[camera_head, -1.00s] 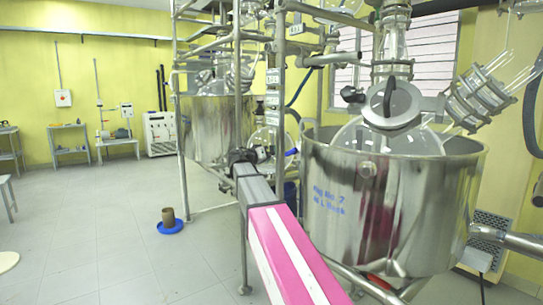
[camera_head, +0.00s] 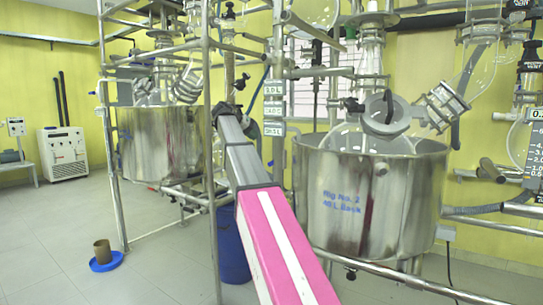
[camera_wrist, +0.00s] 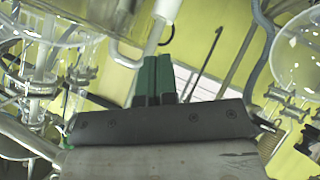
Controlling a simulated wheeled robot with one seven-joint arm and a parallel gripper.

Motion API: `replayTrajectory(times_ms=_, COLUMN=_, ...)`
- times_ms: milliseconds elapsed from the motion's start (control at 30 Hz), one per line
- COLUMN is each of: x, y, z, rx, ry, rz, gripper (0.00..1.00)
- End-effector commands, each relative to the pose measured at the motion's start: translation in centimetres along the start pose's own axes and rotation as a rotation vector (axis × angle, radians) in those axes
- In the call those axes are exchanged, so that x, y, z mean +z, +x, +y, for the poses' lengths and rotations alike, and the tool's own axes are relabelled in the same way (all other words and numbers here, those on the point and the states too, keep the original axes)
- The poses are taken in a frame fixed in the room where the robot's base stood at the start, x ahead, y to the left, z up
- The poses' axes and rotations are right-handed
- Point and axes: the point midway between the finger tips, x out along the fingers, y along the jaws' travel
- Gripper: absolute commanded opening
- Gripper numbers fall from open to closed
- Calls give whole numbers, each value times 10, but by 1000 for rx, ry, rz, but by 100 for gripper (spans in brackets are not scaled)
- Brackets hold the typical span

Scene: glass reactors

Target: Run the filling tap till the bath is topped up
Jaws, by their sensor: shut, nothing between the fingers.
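The large steel bath (camera_head: 370,200) with blue lettering stands right of centre in the head view, a glass flask (camera_head: 370,142) sitting in it. A second steel bath (camera_head: 160,142) stands further back on the left. I cannot tell which fitting is the filling tap; a small dark knob (camera_head: 350,275) shows on the pipework below the front bath. My gripper (camera_head: 228,108) is up among the rig pipes, left of the front bath and apart from it. In the wrist view its green fingers (camera_wrist: 157,78) are together with nothing between them.
Steel uprights and rails (camera_head: 211,200) stand close around my arm. A blue drum (camera_head: 232,243) is below it. A brown pot on a blue dish (camera_head: 104,258) is on the floor at left. The left floor is mostly clear. Glassware crowds the wrist view.

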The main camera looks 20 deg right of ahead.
Motion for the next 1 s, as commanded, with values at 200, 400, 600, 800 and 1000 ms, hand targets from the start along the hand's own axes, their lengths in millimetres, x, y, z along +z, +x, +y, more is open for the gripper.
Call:
replayTrajectory(times_ms=200, x=-3, y=4, z=3, rx=-17, ry=-11, rz=-23, gripper=0)
replayTrajectory(times_ms=400, x=-2, y=34, z=2, rx=-15, ry=-11, rz=-22, gripper=0)
replayTrajectory(times_ms=600, x=-1, y=72, z=1, rx=-15, ry=-10, rz=-22, gripper=0)
replayTrajectory(times_ms=800, x=8, y=104, z=2, rx=-16, ry=-11, rz=-21, gripper=0)
replayTrajectory(times_ms=1000, x=24, y=118, z=2, rx=-15, ry=-10, rz=-20, gripper=0)
